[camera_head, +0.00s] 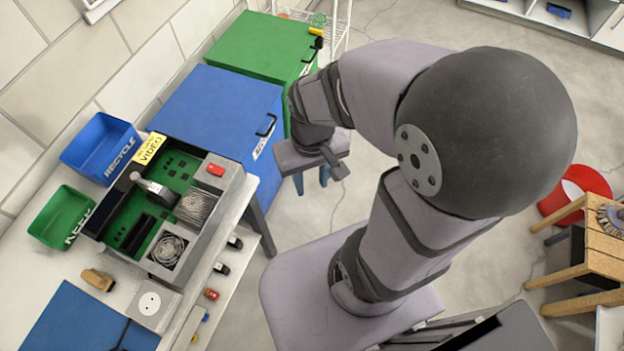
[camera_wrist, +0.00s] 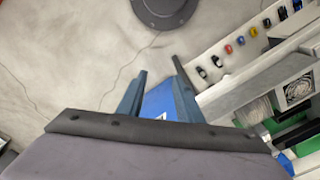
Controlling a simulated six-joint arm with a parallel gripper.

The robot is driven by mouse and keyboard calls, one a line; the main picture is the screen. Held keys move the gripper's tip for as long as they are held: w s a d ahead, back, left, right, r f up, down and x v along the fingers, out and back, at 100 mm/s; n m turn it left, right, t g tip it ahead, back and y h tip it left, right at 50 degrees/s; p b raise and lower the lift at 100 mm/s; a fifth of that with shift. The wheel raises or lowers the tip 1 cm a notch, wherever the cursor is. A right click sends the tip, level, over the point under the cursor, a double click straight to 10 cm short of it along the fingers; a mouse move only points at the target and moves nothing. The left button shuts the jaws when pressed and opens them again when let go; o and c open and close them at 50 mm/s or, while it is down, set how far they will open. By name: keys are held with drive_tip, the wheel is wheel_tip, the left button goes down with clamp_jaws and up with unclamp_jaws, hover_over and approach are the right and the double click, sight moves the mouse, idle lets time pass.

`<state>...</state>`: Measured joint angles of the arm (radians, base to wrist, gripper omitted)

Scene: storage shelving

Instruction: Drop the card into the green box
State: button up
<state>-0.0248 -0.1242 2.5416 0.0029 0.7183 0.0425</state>
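A green box (camera_head: 62,217) marked KEEP stands on the bench at the left in the head view. Beside it is an open computer case (camera_head: 205,250) with a green circuit board (camera_head: 178,165) and grey parts inside. A yellow VIDEO label (camera_head: 150,148) shows at the case's back edge. I cannot tell for certain which part is the card. My gripper (camera_head: 312,182) hangs over the floor, right of the case and apart from it. In the wrist view my gripper (camera_wrist: 158,78) has its two blue fingers apart, with nothing held between them.
A blue RECYCLE box (camera_head: 101,148) stands behind the green one. A large blue chest (camera_head: 215,105) and a green chest (camera_head: 262,42) line the wall. A red bin (camera_head: 578,188) and wooden stool (camera_head: 590,245) are at right. Open floor (camera_wrist: 60,60) lies below the gripper.

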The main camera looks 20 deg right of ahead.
drive_tip(key=shift+o, duration=0.4)
drive_tip(key=shift+s+d, duration=0.35)
drive_tip(key=shift+w, duration=0.1)
